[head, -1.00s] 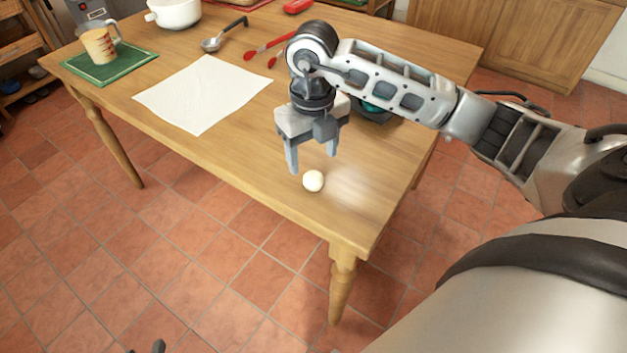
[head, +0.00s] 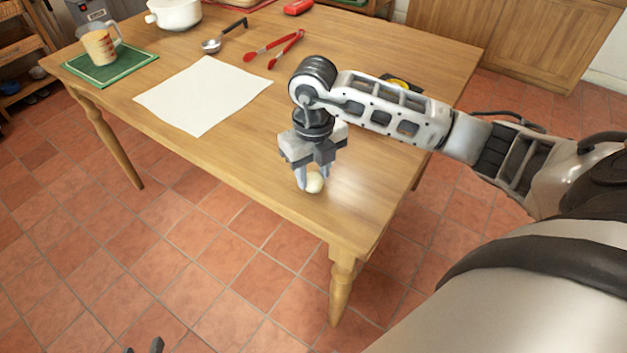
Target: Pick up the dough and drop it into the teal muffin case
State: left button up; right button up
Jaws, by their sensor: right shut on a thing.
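The dough (head: 315,184) is a small pale ball at the near right part of the wooden table, low at the tabletop. My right gripper (head: 312,184) points down and is shut on the dough, with a finger on either side of it. The teal muffin case does not show now; my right arm covers the part of the table behind the gripper. Only the dark fingertips of my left gripper (head: 143,348) show at the bottom edge, apart from each other and away from the table.
A white sheet (head: 203,95) lies left of my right gripper on the table (head: 240,165). Red-handled tongs (head: 272,47), a ladle (head: 212,45), a white pot (head: 174,13) and a measuring jug (head: 100,45) on a green mat (head: 112,72) are farther back. A black and yellow object (head: 400,83) shows behind my arm.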

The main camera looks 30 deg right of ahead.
aim_at(316, 176)
jog(key=shift+r, duration=0.6)
jog(key=r, duration=0.2)
jog(key=shift+s+d+r, duration=0.1)
jog(key=shift+d+r, duration=0.1)
jog(key=shift+r, duration=0.1)
jog(key=s+d+r+b, duration=0.2)
jog(key=s+d+r, duration=0.7)
jog(key=s, duration=0.1)
jog(key=shift+d+r, duration=0.15)
jog(key=shift+d, duration=0.05)
jog(key=shift+w, duration=0.1)
